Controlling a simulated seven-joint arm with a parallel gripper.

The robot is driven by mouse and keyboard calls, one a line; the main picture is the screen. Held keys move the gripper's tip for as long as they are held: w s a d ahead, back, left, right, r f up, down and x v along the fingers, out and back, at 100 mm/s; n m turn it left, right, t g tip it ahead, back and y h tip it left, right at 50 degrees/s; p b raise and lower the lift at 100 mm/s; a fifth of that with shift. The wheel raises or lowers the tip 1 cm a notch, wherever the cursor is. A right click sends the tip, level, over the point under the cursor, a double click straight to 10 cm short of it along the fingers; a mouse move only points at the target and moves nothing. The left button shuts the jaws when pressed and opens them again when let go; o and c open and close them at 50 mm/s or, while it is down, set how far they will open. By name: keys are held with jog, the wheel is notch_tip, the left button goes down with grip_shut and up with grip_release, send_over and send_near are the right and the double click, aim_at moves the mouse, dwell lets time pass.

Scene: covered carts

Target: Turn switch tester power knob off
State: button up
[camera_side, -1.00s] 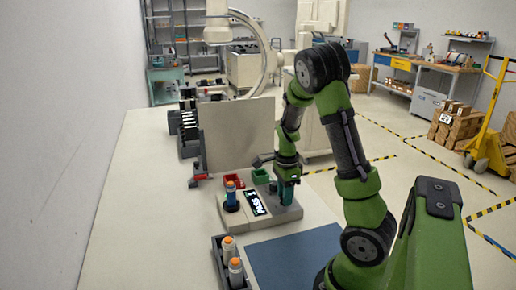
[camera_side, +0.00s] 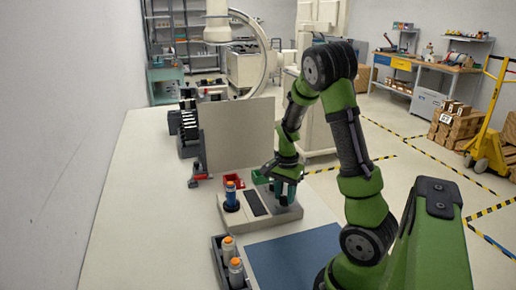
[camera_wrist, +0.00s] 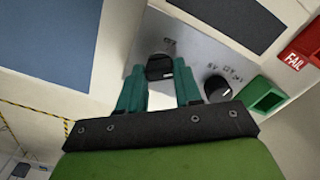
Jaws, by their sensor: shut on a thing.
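The switch tester (camera_side: 258,217) is a light grey box on the white table, with its dark display (camera_side: 256,203) blank. In the wrist view its panel (camera_wrist: 192,52) carries a black knob (camera_wrist: 159,66) between the two teal fingers of my gripper (camera_wrist: 160,85), below a small label. The gripper is shut on this knob. A second black knob (camera_wrist: 217,88) with a white mark and a printed scale sits to the right, apart from the fingers. In the side view my gripper (camera_side: 284,190) is at the tester's right end, and the arm hides the knobs.
A dark tray (camera_side: 220,262) with orange-topped cylinders and a blue mat (camera_side: 295,262) lie in front. An upright grey panel (camera_side: 238,135) stands behind.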

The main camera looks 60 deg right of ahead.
aim_at(285, 197)
jog(key=n, duration=0.5)
jog(key=shift+n, duration=0.3)
jog(key=n, duration=0.5)
jog(key=shift+n, duration=0.3)
jog(key=o, duration=1)
jog(key=shift+o, duration=0.2)
notch_tip(285, 197, up, 17)
